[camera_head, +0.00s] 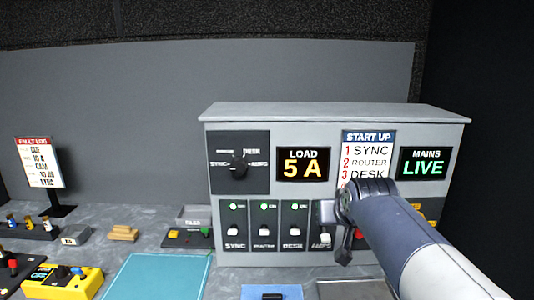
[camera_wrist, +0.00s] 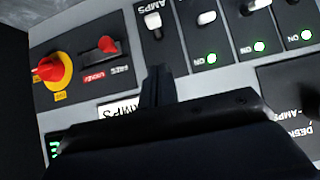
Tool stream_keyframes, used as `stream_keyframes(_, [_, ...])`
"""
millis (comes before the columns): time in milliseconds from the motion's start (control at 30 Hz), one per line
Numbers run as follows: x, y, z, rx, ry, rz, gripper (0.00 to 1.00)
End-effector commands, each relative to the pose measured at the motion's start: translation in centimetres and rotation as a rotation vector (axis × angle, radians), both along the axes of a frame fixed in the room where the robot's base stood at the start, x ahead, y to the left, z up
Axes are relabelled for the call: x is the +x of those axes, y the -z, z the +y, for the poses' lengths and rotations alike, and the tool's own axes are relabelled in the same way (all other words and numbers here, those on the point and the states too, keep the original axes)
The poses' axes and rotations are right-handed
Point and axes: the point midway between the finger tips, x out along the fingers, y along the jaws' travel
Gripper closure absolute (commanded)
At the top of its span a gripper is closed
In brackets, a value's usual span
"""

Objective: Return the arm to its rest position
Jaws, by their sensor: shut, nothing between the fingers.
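My arm (camera_head: 400,235) reaches in from the lower right of the head view to the front of the grey power panel (camera_head: 290,258). My gripper (camera_head: 343,248) is shut and empty, in front of the panel's lower right part, by the AMPS switch. In the wrist view my gripper (camera_wrist: 157,75) shows as dark closed fingers just below the AMPS switch (camera_wrist: 153,22). I cannot tell whether they touch the panel. The arm hides part of the start-up list (camera_head: 367,155) and of the panel's lower right corner.
SYNC (camera_head: 233,230), ROUTER (camera_head: 264,230) and DESK (camera_head: 295,230) switches have green lamps lit. The load display (camera_head: 303,165) reads 5 A; mains (camera_head: 425,164) reads LIVE. A red knob (camera_wrist: 50,68) and red lever (camera_wrist: 107,44) are near my fingers. A teal mat (camera_head: 155,277) lies in front.

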Motion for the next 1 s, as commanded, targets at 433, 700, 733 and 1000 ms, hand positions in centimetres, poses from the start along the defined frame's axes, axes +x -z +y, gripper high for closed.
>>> stream_keyframes(433, [-6.3,-3.0,0.0,0.0,0.0,-0.003,1.0])
stream_keyframes(700, [-2.6,-1.1,0.0,0.0,0.0,0.005,1.0])
stream_keyframes(733, [-2.2,-0.9,0.0,0.0,0.0,0.006,1.0])
stream_keyframes(1000, [1.5,0.9,0.0,0.0,0.0,0.005,1.0])
